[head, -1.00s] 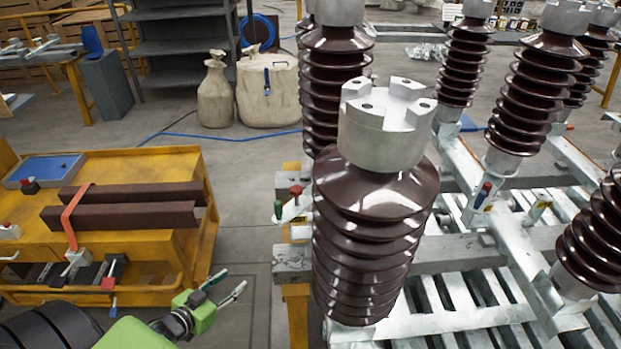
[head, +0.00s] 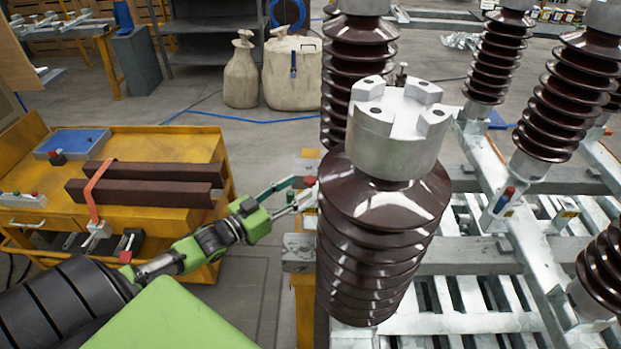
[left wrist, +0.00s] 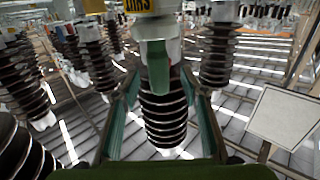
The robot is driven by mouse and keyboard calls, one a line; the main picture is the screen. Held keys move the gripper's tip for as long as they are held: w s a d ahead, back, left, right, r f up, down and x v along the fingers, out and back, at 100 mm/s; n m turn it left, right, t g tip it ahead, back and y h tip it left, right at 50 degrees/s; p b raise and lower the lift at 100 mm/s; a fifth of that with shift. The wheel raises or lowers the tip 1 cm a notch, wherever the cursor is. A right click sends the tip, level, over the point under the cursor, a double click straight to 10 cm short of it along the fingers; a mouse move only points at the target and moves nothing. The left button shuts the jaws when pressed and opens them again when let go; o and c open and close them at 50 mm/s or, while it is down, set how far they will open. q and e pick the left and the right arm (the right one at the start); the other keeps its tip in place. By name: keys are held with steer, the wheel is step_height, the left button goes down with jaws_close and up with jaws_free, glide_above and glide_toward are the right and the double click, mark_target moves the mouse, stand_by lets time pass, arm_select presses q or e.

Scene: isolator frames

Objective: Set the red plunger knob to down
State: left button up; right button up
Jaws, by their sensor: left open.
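A small red knob (head: 310,181) shows in the head view, just left of the large brown ribbed insulator (head: 385,215). My left gripper (head: 298,192) is open, with its fingertips beside this knob; contact cannot be told. In the left wrist view a green knob-like piece (left wrist: 157,65) stands in the space between my spread fingers (left wrist: 163,110), in front of a brown insulator. The red knob cannot be made out clearly there. The knob's mount is mostly hidden behind my fingers in the head view. My right gripper is not in view.
The large insulator stands close right of my left gripper. A yellow cart (head: 150,143) with brown bars (head: 140,190) stands at the left. A red-tipped switch (head: 507,194) sits on the grey frame to the right. Canvas sacks (head: 292,75) stand behind on open floor.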

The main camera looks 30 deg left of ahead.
mark_target(305, 183)
arm_select(q)
steer(key=shift+x, duration=2.95)
steer(key=shift+c, duration=0.3)
